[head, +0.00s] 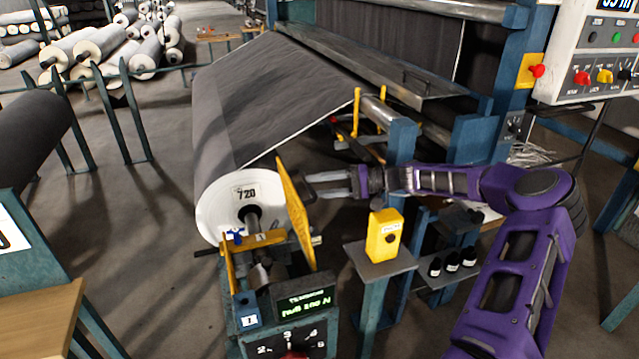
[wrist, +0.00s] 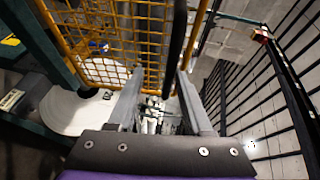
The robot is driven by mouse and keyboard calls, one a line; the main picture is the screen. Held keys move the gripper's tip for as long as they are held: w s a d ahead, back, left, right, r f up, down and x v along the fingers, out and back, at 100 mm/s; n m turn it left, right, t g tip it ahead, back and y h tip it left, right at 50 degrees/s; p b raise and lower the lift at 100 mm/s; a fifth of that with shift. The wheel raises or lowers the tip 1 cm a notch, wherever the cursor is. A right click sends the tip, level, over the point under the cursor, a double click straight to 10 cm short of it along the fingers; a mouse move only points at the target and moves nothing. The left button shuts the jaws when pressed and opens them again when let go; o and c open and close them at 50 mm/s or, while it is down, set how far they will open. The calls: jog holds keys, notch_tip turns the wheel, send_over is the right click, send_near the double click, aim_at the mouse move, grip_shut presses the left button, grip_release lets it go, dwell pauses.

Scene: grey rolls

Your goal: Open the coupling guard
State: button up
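The coupling guard is a yellow mesh panel (head: 297,215) standing upright beside the roll's end, seen nearly edge-on in the head view. In the wrist view its yellow grid (wrist: 120,35) fills the upper middle. My gripper (head: 308,185) reaches in from the right at the guard's upper part, its two fingers apart. In the wrist view my gripper (wrist: 158,80) is open. A dark upright bar (wrist: 178,35) ends near the right fingertip; I cannot tell whether they touch. The shaft (head: 252,217) comes out of the white roll end marked 720.
A yellow box (head: 385,235) stands on a small stand below my arm. A control box with a green display (head: 305,305) stands below the guard. The large grey roll (head: 235,130) lies behind. Dark railings (wrist: 275,90) show at right in the wrist view.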

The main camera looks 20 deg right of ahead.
jog(key=shift+r, duration=0.15)
jog(key=v, duration=1.7)
jog(key=shift+d, duration=0.15)
